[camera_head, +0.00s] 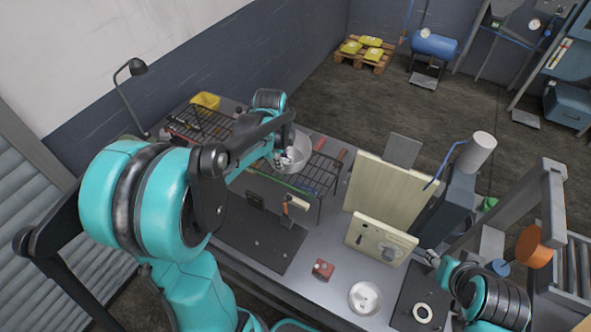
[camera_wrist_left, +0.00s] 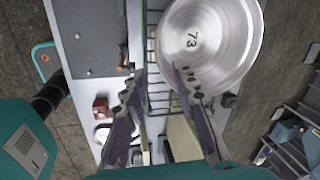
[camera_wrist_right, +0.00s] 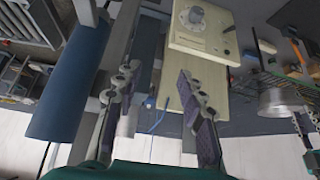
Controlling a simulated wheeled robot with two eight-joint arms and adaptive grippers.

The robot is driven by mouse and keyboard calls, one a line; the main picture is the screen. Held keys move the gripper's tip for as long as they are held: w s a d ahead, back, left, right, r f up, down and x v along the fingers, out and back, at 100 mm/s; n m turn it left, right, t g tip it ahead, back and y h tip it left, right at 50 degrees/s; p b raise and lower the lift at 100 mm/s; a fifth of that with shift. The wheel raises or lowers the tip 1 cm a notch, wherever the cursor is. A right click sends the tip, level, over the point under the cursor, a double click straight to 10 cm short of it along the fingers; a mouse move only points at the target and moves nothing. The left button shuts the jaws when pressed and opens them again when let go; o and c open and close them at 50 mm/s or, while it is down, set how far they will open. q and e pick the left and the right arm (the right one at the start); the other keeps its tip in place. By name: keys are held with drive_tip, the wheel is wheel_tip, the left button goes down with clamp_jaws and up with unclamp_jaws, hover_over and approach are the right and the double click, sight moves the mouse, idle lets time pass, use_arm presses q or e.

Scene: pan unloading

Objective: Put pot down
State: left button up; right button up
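The pot (camera_head: 295,152), a round shiny metal vessel marked 73, is at the wire rack on the workbench. It fills the upper right of the left wrist view (camera_wrist_left: 215,45). A metal vessel that looks like it shows at the right of the right wrist view (camera_wrist_right: 282,102). My left gripper (camera_wrist_left: 160,72) is at the pot's edge with its fingers apart. One finger overlaps the pot and the other is outside its rim. I cannot tell whether they touch it. My right gripper (camera_wrist_right: 158,75) is open and empty, near the panel with a knob (camera_head: 380,240).
The wire rack (camera_head: 318,178) stands on the grey workbench (camera_head: 318,297). A red box (camera_head: 322,269) and a small round metal dish (camera_head: 365,298) sit near the front. A yellow bin (camera_head: 206,100) is at the back left. A tall beige board (camera_head: 385,195) rises right of the rack.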

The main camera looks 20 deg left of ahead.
sight(283, 173)
use_arm(q)
drive_tip(key=x, duration=0.8)
drive_tip(key=shift+w+a+f, duration=0.15)
drive_tip(key=shift+a, duration=0.25)
clamp_jaws()
